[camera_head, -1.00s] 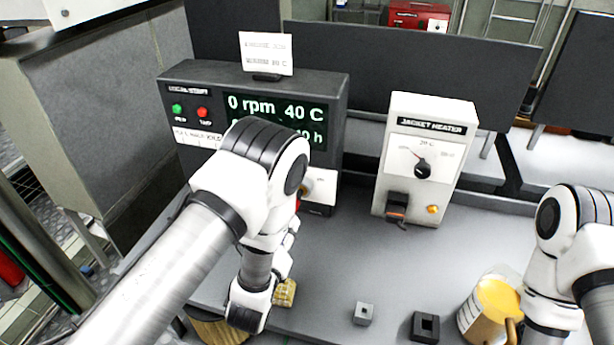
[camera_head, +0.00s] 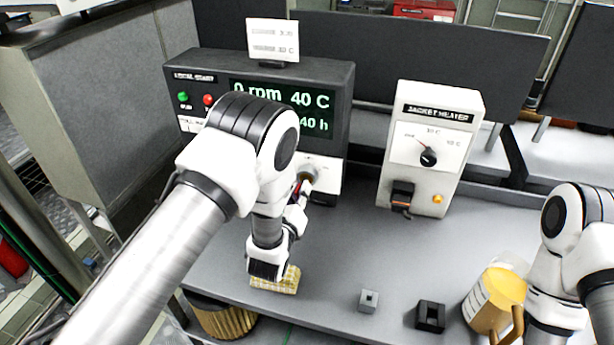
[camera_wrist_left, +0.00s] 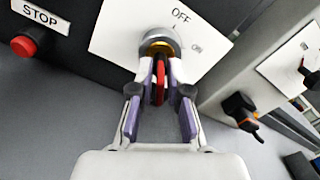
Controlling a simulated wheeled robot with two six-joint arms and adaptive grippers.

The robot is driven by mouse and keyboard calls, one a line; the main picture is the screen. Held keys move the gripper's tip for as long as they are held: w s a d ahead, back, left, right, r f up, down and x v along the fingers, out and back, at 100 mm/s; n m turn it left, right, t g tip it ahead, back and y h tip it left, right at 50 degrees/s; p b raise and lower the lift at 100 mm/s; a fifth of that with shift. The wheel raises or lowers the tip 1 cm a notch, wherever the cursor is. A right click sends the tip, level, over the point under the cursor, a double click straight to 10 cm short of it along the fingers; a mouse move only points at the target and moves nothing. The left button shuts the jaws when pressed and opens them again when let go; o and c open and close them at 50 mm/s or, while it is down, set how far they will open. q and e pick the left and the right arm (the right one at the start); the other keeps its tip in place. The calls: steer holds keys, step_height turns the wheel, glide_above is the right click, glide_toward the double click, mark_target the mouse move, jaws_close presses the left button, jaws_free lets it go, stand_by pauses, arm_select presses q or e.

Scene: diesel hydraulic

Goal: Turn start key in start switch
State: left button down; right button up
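The start switch is a round metal barrel (camera_wrist_left: 158,46) on a white plate marked OFF and ON in the left wrist view. It also shows in the head view (camera_head: 309,173), partly behind my left arm. The red start key (camera_wrist_left: 159,82) sits at the barrel, upright in the left wrist view. My left gripper (camera_wrist_left: 160,76) has its fingertips on both sides of the key, close against it, and looks shut on it. In the head view my left gripper (camera_head: 302,188) is small and partly hidden. My right arm shows at the right edge, but its gripper does not.
A red STOP button (camera_wrist_left: 24,46) is left of the switch. The jacket heater box (camera_head: 433,150) stands to the right. A yellow jug (camera_head: 494,302), small square blocks (camera_head: 430,316) and a yellowish block (camera_head: 276,281) are on the bench. The bench middle is clear.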

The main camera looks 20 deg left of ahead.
arm_select(q)
steer(key=n, duration=0.4)
steer(key=shift+n, duration=0.4)
steer(key=n, duration=0.6)
steer(key=shift+n, duration=0.3)
steer(key=c, duration=1.6)
jaws_free()
steer(key=shift+n, duration=0.9)
steer(key=o, duration=0.5)
steer(key=shift+o, duration=0.2)
steer(key=shift+s, duration=0.15)
